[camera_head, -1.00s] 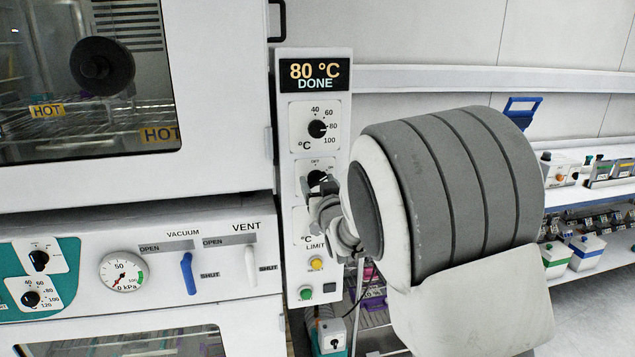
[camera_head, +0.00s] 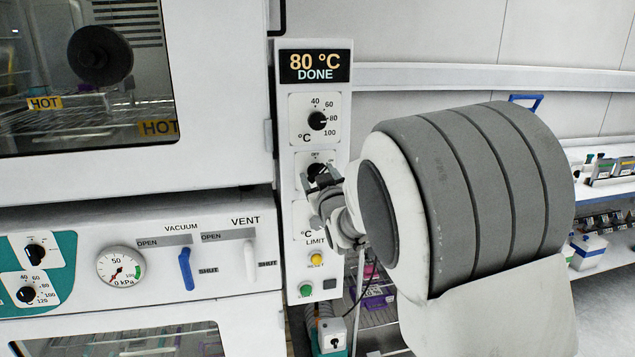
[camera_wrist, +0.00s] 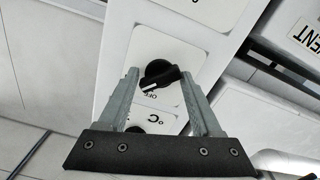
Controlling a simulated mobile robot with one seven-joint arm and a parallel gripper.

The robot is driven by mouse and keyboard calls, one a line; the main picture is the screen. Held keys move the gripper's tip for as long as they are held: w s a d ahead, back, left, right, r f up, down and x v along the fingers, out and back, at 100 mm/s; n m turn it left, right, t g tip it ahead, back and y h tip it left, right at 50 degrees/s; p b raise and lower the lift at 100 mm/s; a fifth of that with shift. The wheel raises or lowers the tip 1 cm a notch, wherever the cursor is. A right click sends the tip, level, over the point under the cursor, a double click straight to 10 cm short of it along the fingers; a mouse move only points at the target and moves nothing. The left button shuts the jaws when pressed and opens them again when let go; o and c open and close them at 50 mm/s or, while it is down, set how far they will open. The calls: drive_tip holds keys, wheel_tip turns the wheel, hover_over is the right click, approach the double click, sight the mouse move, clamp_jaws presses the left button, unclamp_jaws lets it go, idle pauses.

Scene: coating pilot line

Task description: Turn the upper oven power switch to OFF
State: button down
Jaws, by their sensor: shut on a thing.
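The upper oven power switch (camera_head: 316,168) is a black knob on a white plate marked OFF, under the temperature dial on the narrow control panel (camera_head: 341,110). My gripper (camera_head: 314,181) is at the switch from the lower right and partly covers it. In the wrist view the panel appears roughly upside down. The knob (camera_wrist: 160,73) sits between the two grey fingertips of my gripper (camera_wrist: 160,77), which is shut on it. The knob's white mark points down-left, close to the OFF label (camera_wrist: 150,95). I cannot tell whether it is exactly on OFF.
The temperature dial (camera_head: 317,120) is just above; the display (camera_head: 315,66) reads 80 °C DONE. Below are a yellow button (camera_head: 316,258) and a green button (camera_head: 305,288). The oven door (camera_head: 222,95) is close left. Shelves with boxes (camera_head: 590,250) stand at right.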

drive_tip(key=shift+n+b, duration=0.65)
drive_tip(key=shift+n, duration=0.75)
drive_tip(key=shift+f, duration=0.1)
drive_tip(key=n+b, duration=0.3)
drive_tip(key=n, duration=0.2)
drive_tip(key=shift+f+b, duration=0.1)
drive_tip(key=shift+b, duration=0.2)
unclamp_jaws()
drive_tip(key=shift+r+n, duration=0.2)
drive_tip(key=shift+n, duration=0.1)
drive_tip(key=shift+s, duration=0.1)
